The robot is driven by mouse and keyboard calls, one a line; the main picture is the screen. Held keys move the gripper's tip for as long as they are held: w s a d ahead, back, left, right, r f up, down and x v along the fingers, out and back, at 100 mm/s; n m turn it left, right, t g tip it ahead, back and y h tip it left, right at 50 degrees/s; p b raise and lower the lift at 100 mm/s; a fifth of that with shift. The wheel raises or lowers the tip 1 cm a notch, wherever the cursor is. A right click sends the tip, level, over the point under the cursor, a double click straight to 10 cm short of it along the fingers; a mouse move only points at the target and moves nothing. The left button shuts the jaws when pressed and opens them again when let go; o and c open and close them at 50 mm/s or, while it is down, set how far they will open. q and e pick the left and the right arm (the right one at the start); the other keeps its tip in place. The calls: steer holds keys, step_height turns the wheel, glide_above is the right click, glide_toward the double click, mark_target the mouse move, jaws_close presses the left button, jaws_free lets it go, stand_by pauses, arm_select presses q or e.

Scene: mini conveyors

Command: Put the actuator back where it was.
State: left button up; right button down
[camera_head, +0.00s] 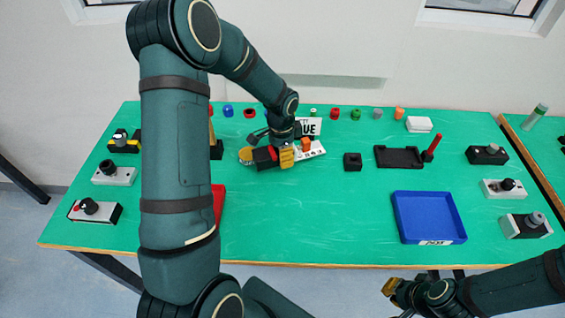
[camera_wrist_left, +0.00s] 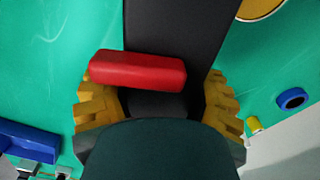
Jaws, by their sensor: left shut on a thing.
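My left gripper (camera_head: 267,156) reaches down over the back middle of the green table. Its yellow fingers are on either side of a red and black piece (camera_head: 264,154), which I take to be the actuator. In the left wrist view the actuator's red bar (camera_wrist_left: 138,70) lies across between the fingers of the left gripper (camera_wrist_left: 158,100), over a dark strip. Its lower side is hidden by the gripper. My right gripper (camera_head: 393,290) hangs low in front of the table, and its opening cannot be made out.
A white plate (camera_head: 314,150) with an orange block (camera_head: 305,144) sits close beside the left gripper. A black block (camera_head: 352,161), a black tray (camera_head: 385,163) and a blue tray (camera_head: 458,233) stand to the right. The front middle is clear.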

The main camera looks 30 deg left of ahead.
arm_select(q)
steer(key=shift+f, duration=1.95)
steer(key=shift+b, duration=0.3)
steer(key=shift+f, duration=0.15)
steer(key=o, duration=1.4)
steer(key=shift+c, duration=0.2)
steer(key=shift+r, duration=0.5)
step_height(320, 180, up, 11)
steer(key=shift+r+p, duration=0.2)
steer(key=shift+p, duration=0.7)
